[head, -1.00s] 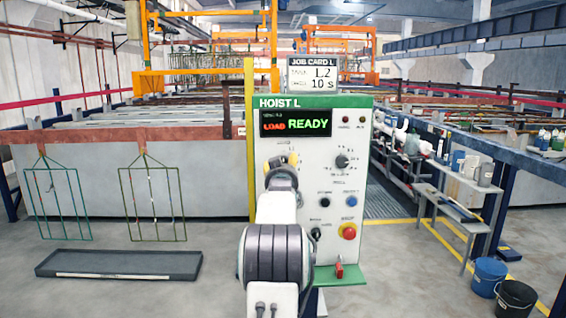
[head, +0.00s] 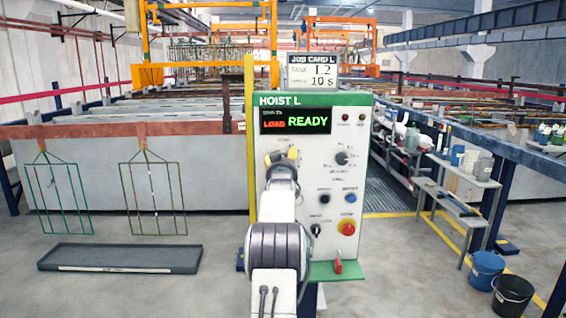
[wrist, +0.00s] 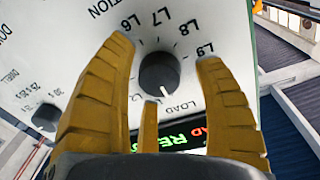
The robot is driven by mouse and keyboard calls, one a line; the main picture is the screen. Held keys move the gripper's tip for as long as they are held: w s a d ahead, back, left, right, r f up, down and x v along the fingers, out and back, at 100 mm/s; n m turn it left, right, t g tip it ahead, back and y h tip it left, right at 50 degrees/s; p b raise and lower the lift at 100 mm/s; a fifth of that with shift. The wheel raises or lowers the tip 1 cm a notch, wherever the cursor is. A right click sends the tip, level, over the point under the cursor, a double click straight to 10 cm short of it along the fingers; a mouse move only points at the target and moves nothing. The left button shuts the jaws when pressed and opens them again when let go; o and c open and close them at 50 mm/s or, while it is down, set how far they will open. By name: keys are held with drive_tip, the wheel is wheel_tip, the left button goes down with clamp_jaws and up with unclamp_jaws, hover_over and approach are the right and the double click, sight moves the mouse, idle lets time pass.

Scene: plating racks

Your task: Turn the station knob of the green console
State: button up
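The green-edged white console (head: 330,110) is headed HOIST L and stands in front of me. Its display (head: 295,121) reads LOAD in red and READY in green. The round black station knob (wrist: 159,72) shows upside down in the wrist view, ringed by labels including LOAD, L2, L6, L7, L8 and L9. Its white mark points towards LOAD. My gripper (wrist: 164,54) is open, its yellow fingers on either side of the knob with visible gaps. In the head view my gripper (head: 283,157) and arm mostly cover the station knob.
A second knob (head: 341,158), buttons and a red stop button (head: 347,227) are on the console's right. The job card (head: 313,71) above reads L2, 10 s. A dark tray (head: 120,258) lies left; buckets (head: 487,270) stand right. Floor between is clear.

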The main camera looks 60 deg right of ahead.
drive_tip(key=c, duration=1.1)
drive_tip(key=shift+c, duration=0.2)
drive_tip(key=shift+m, duration=0.3)
drive_tip(key=m+b, duration=0.2)
drive_tip(key=m, duration=0.3)
drive_tip(key=shift+r, duration=0.15)
drive_tip(key=shift+a+b, duration=0.1)
drive_tip(key=shift+b, duration=0.2)
drive_tip(key=shift+r, duration=0.1)
drive_tip(key=o, duration=0.8)
drive_tip(key=shift+c, duration=0.2)
drive_tip(key=o, duration=0.5)
drive_tip(key=shift+f, duration=0.2)
drive_tip(key=shift+c, duration=0.2)
